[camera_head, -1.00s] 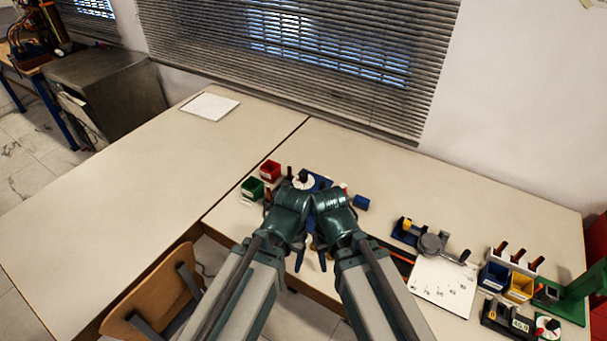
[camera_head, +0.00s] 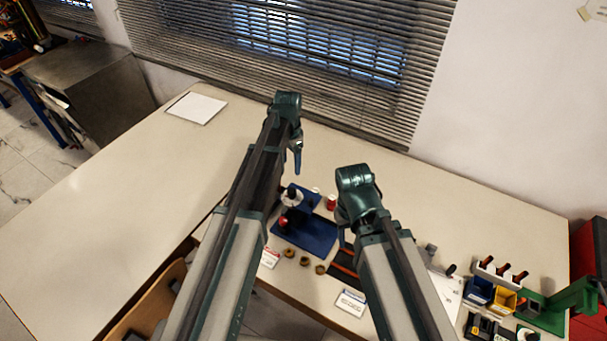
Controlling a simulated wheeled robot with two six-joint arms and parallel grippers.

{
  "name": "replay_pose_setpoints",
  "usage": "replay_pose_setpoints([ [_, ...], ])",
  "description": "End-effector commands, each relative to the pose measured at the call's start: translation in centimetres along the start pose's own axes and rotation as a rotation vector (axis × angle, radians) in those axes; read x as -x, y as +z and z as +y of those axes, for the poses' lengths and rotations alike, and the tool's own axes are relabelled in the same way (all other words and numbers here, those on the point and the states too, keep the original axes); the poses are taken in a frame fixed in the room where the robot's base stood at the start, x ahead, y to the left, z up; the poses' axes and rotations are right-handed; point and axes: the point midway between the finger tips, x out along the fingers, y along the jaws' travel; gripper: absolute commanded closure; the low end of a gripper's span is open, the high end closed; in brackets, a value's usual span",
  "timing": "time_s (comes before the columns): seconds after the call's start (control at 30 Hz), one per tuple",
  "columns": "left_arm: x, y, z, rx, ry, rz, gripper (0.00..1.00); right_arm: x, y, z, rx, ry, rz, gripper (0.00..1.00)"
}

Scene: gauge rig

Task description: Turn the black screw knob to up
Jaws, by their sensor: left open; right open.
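A black knob (camera_head: 292,190) on a white round dial stands at the back left of a blue base plate (camera_head: 318,236), just right of my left arm. It looks like the black screw knob; its pointing direction is too small to read. My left gripper (camera_head: 297,160) is open and points down, a little behind and above the knob, apart from it. My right gripper (camera_head: 344,238) is open, low at the right edge of the blue plate, and mostly hidden by its own wrist and arm.
A red knob (camera_head: 284,222) stands on the blue plate in front of the dial. A red-and-white jar (camera_head: 332,202) stands behind the plate. Several small brass rings (camera_head: 305,262) and a white card (camera_head: 350,302) lie in front. Bins (camera_head: 480,290) stand at right.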

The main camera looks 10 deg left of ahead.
Motion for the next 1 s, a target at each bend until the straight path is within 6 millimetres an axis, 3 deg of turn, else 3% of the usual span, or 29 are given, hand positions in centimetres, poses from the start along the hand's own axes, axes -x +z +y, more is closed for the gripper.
replay_pose_setpoints([
  [0.27,-0.3,0.0,-0.2,-0.007,0.001,0.002,0.30,-0.3,0.0,0.0,0.000,0.000,0.000,0.50],
  [0.47,-1.8,0.0,-0.2,-0.007,0.001,0.002,0.30,-1.8,-0.1,-0.2,0.003,0.000,0.000,0.50],
  [1.0,-9.2,-0.1,-0.2,-0.006,0.000,0.002,0.30,-9.1,-0.5,-0.8,0.013,0.003,0.000,0.50],
])
